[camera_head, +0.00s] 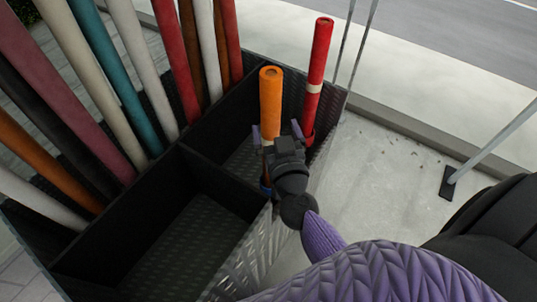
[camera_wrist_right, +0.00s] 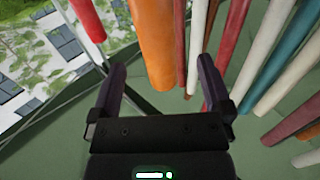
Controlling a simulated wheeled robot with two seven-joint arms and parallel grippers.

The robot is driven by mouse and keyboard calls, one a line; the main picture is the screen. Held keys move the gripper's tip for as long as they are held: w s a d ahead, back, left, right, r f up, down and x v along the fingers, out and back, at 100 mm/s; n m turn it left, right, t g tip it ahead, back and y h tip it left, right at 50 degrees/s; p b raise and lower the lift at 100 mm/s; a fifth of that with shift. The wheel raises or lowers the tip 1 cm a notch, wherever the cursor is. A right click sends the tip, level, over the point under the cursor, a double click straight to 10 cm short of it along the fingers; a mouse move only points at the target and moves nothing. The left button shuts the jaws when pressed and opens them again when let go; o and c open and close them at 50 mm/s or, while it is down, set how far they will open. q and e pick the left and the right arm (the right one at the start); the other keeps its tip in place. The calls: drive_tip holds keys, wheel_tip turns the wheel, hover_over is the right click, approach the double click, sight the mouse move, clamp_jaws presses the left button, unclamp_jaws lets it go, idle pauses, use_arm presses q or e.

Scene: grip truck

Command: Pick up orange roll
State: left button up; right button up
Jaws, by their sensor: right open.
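The orange roll (camera_head: 270,95) stands nearly upright in the black divided bin, in its right-hand far compartment. My right gripper (camera_head: 277,131) is open, with its fingers pointing at the roll's middle part and spread to either side of it in the head view. The gripper hides part of the roll's lower length. In the right wrist view the orange roll (camera_wrist_right: 155,45) shows between the open fingers (camera_wrist_right: 161,75) of the right gripper. I cannot tell whether either finger touches it. My left gripper is not in view.
A red roll (camera_head: 319,60) with a pale band stands just right of the orange one. Several other coloured rolls (camera_head: 120,70) lean in the left compartments. The front compartment (camera_head: 180,250) of the bin is empty. A thin grey post (camera_head: 490,142) rises at right.

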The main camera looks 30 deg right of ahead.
sight(269, 99)
drive_tip(key=x, duration=0.4)
drive_tip(key=b+x, duration=0.1)
drive_tip(key=x, duration=0.4)
drive_tip(key=shift+w+d, duration=0.2)
drive_tip(key=shift+d, duration=0.1)
drive_tip(key=shift+s+r, duration=0.1)
drive_tip(key=shift+s, duration=0.05)
drive_tip(key=c, duration=0.3)
clamp_jaws()
